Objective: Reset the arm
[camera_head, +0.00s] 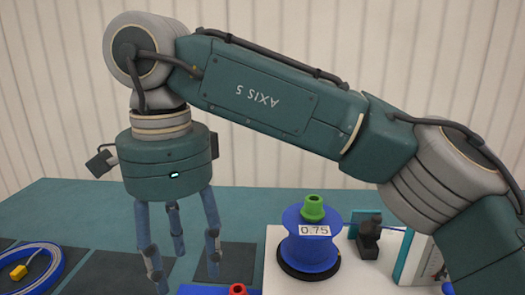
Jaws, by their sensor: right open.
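My right arm comes in from the right and reaches across the upper part of the head view. My right gripper (186,262) hangs down at its end, left of the middle, with its blue-grey fingers spread apart. Nothing is between the fingers. It is above the table, to the left of the blue reel. My left gripper is not in view.
A blue reel (308,248) labelled 0.75 with a green top piece (313,208) stands on a black ring on a white board (272,262). A red piece (238,289) shows at the bottom edge. A blue cable coil (50,272) lies at left on the teal table (70,205).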

